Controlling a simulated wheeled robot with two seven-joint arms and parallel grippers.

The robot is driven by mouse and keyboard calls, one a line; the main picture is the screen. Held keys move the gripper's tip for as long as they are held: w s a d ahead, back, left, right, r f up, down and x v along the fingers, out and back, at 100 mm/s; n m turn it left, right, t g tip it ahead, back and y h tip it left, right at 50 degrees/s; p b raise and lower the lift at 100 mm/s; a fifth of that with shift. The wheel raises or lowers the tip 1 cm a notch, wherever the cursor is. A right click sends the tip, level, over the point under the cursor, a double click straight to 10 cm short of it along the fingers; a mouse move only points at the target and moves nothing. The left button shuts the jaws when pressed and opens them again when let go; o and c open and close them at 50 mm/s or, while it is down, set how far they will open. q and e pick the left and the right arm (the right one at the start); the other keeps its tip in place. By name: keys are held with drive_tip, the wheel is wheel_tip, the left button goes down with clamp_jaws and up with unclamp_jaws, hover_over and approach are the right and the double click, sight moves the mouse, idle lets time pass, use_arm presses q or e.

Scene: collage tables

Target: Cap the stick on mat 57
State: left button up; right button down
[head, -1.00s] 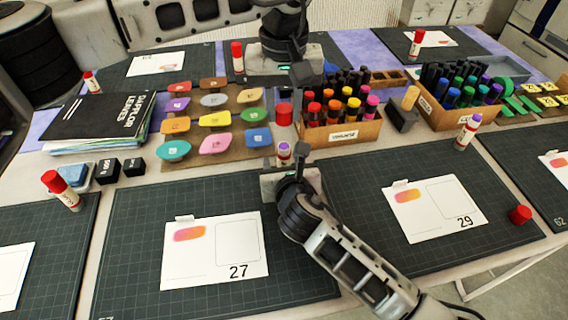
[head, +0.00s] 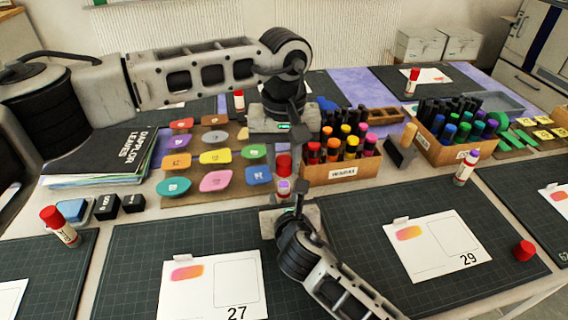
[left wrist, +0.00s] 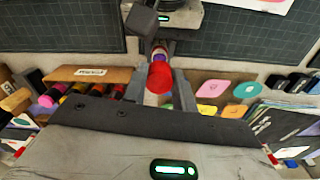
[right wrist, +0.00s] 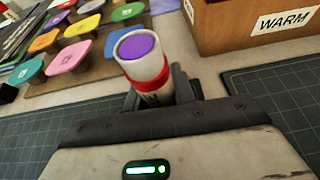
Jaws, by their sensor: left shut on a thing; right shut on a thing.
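My left gripper (head: 284,152) is shut on a red cap (head: 284,167), held just above a glue stick with a purple top (head: 284,187). My right gripper (head: 287,207) is shut on this stick and holds it roughly upright. In the right wrist view the purple top (right wrist: 139,46) is bare, above a white body and red band. In the left wrist view the red cap (left wrist: 159,78) sits between the fingers, with the stick (left wrist: 159,52) beyond it. Cap and stick look close; contact cannot be told. No number 57 is readable; the nearest card (head: 212,287) reads 27.
A wooden marker box (head: 342,172) stands just right of the grippers, and coloured leaf pieces (head: 215,181) lie to the left. A loose red cap (head: 523,250) lies by card 29 (head: 437,246).

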sight(284, 185)
use_arm(q)
drive_tip(key=shift+f, duration=1.05)
drive_tip(key=shift+f, duration=0.9)
drive_tip(key=shift+f, duration=0.6)
drive_tip(key=o, duration=1)
wheel_tip(284, 185, up, 12)
